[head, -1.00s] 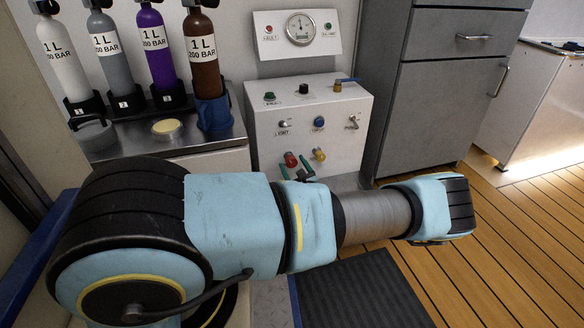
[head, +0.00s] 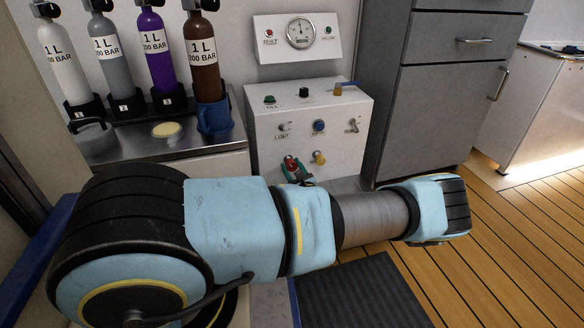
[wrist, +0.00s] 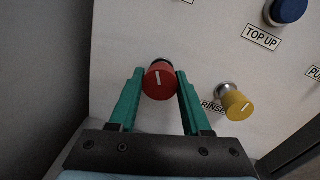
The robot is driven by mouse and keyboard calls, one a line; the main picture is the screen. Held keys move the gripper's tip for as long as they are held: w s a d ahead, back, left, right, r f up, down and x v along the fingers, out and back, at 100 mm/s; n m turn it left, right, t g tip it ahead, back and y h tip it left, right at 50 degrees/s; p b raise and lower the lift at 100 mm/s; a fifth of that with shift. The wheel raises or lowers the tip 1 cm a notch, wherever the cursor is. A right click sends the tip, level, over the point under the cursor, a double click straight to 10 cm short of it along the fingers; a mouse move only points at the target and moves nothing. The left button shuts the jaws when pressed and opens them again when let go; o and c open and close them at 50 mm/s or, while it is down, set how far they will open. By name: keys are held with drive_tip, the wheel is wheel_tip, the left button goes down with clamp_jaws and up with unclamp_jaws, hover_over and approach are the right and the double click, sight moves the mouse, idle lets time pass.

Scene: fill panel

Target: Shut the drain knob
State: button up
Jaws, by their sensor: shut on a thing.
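The red knob (head: 291,166) sits low on the front of the white panel box (head: 335,158). It also shows in the wrist view (wrist: 159,82), with a white line on its face that stands nearly upright, slightly tilted. Its label is hidden, so I cannot read whether it says drain. My gripper (head: 296,172) has its green fingers on either side of the red knob, shut on it; the wrist view shows both fingertips (wrist: 160,78) at its sides. The knob's lower edge faces my gripper's palm.
A yellow knob (wrist: 238,105) labelled RINSE stands just right of my right finger. A blue TOP UP knob (wrist: 288,10) is above it. Several gas bottles stand on the steel counter at left. A grey cabinet (head: 430,110) stands right of the panel.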

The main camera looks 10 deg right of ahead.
clamp_jaws()
drive_tip(key=shift+r+m+p, duration=0.1)
drive_tip(key=shift+m+p, duration=0.2)
drive_tip(key=shift+p, duration=0.15)
drive_tip(key=shift+m+p, duration=0.85)
drive_tip(key=shift+m, duration=0.05)
drive_tip(key=shift+m+p, duration=0.8)
drive_tip(key=shift+m, duration=0.7)
drive_tip(key=o, duration=1)
unclamp_jaws()
